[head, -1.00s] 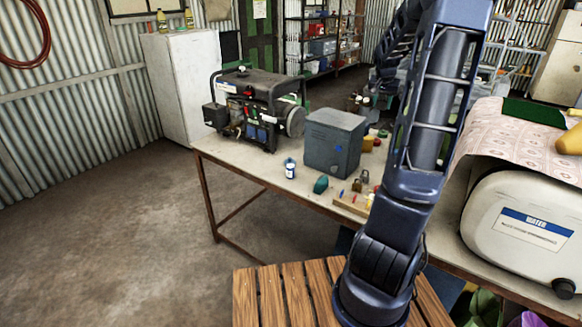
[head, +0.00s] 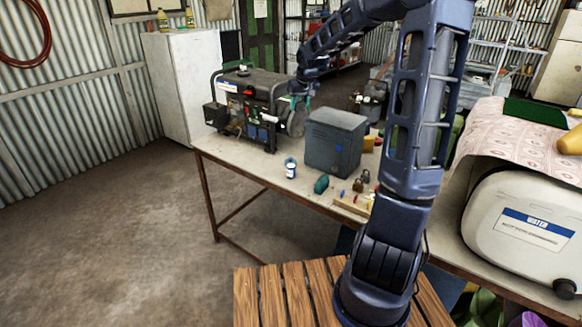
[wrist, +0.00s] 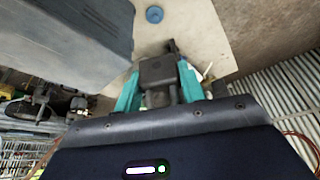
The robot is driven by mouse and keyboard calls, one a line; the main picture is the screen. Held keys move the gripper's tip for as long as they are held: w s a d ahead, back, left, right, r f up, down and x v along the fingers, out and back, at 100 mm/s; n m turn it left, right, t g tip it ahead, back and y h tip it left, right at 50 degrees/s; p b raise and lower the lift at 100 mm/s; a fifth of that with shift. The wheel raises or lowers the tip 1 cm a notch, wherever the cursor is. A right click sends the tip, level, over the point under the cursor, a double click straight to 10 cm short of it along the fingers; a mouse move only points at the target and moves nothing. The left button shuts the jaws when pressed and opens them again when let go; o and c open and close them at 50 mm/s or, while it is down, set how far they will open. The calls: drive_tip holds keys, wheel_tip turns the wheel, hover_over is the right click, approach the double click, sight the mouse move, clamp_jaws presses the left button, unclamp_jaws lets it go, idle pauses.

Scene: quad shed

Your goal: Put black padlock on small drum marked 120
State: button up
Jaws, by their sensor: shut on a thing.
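My gripper (head: 299,104) is raised beside the generator, left of the grey box, in the head view. In the wrist view its teal fingers (wrist: 160,84) are shut on a dark, block-shaped thing, which looks like the black padlock (wrist: 158,71). Its shackle is not clear. A small white-and-blue container (head: 291,168) stands on the table in front of the grey box; it may be the small drum, but no 120 is readable. A blue round top (wrist: 154,14) shows ahead of the held thing in the wrist view, apart from it.
The grey box (head: 334,141) stands right of the container, and the generator (head: 246,106) behind it to the left. A green item (head: 321,184), small padlocks (head: 358,185) and a wooden tray (head: 352,204) lie to the right. The table's front-left corner is bare.

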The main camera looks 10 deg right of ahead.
drive_tip(key=a+n, duration=0.1)
drive_tip(key=a, duration=0.3)
hover_over(291, 165)
wheel_tip(291, 165, down, 4)
drive_tip(key=shift+y, duration=0.3)
wheel_tip(291, 165, down, 21)
drive_tip(key=shift+s+r, duration=0.1)
drive_tip(key=shift+s, duration=0.05)
idle(0.3)
drive_tip(key=o, duration=1)
drive_tip(key=shift+o, duration=0.3)
